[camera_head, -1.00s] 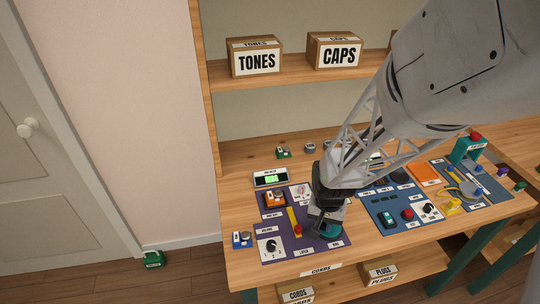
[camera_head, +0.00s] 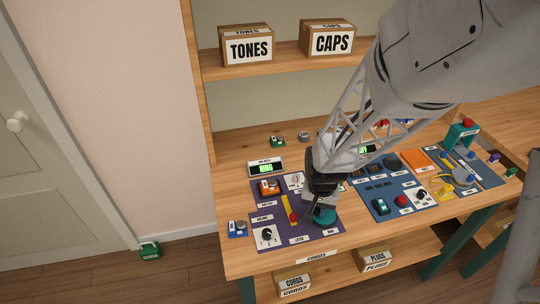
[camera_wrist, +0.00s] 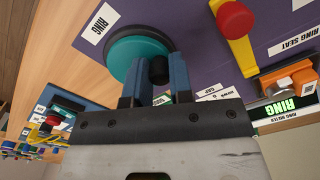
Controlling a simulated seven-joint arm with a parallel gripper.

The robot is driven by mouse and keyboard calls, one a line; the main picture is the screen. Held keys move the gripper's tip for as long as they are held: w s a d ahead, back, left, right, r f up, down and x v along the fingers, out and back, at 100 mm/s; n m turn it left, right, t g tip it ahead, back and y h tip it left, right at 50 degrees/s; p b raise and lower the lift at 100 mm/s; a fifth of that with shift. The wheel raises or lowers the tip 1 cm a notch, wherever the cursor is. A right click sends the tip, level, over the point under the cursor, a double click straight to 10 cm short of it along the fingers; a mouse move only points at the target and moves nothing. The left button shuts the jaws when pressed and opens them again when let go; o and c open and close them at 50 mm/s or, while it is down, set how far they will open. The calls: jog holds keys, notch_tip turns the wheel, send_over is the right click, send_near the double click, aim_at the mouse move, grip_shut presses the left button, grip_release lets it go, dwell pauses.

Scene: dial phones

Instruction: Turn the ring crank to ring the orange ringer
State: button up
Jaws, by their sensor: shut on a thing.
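In the head view my gripper (camera_head: 318,204) comes down from above and partly covers the crank. The orange ringer (camera_head: 269,187) sits at the back left of the purple panel, by the ring seat label. The ring meter (camera_head: 266,168) behind it shows green letters.
A yellow lever with a red knob (camera_head: 293,217) stands just left of the crank. A black dial (camera_head: 266,234) is at the front left. A blue ringer (camera_head: 237,229) lies off the panel. A blue panel (camera_head: 385,221) with several parts is to the right.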

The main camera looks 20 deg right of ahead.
jog(key=shift+w+d, duration=0.35)
jog(key=shift+w, duration=0.3)
dwell(0.8)
jog(key=o, duration=0.6)
jog(key=shift+r, duration=0.1)
jog(key=shift+r, duration=3.9)
